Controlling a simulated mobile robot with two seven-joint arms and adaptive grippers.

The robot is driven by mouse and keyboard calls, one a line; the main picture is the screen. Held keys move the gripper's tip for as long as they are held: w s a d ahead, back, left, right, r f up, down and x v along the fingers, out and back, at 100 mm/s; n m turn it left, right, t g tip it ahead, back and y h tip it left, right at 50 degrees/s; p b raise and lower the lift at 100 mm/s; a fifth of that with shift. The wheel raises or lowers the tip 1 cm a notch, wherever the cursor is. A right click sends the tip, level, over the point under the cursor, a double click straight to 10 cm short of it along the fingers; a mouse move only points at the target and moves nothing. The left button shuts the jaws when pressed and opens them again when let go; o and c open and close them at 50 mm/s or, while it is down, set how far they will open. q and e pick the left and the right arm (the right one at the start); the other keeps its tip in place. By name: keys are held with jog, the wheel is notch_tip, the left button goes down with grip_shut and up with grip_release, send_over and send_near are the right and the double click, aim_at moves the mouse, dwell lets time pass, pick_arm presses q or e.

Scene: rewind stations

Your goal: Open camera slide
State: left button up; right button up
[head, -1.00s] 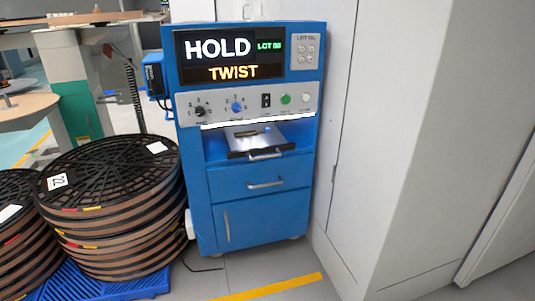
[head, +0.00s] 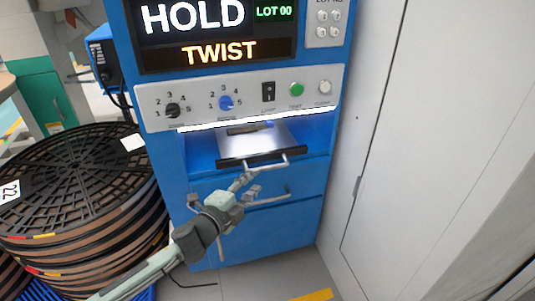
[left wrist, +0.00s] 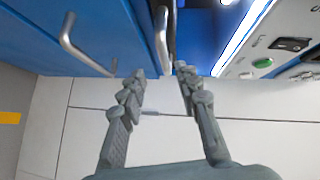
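The camera slide (head: 258,143) is a pale metal plate with a dark front edge, in the lit recess of the blue station. Its silver bar handle (head: 275,166) sticks out at the front. My left gripper (head: 249,185) is just below and in front of this handle. In the left wrist view the left gripper (left wrist: 161,71) is open and empty. There the slide handle (left wrist: 162,38) lies in line with the gap, just beyond the fingertips. I cannot tell whether they touch it. My right gripper is not in view.
A drawer handle (left wrist: 68,38) is close beside the left gripper. The control panel (head: 240,97) with knobs and buttons is above the recess. Stacked black reels (head: 75,190) stand at the left. A pale cabinet wall (head: 410,130) stands close on the right.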

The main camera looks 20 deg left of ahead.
aim_at(267, 168)
pick_arm(q)
jog(key=shift+w+d+r+m+h, duration=0.15)
jog(key=shift+w, duration=0.25)
jog(key=shift+w+d+r+m+h, duration=0.1)
jog(key=shift+w+m+h, duration=0.05)
jog(key=shift+w, duration=0.25)
jog(key=x, duration=0.6)
jog(key=shift+w+d, duration=0.1)
jog(key=shift+w, duration=0.2)
grip_shut()
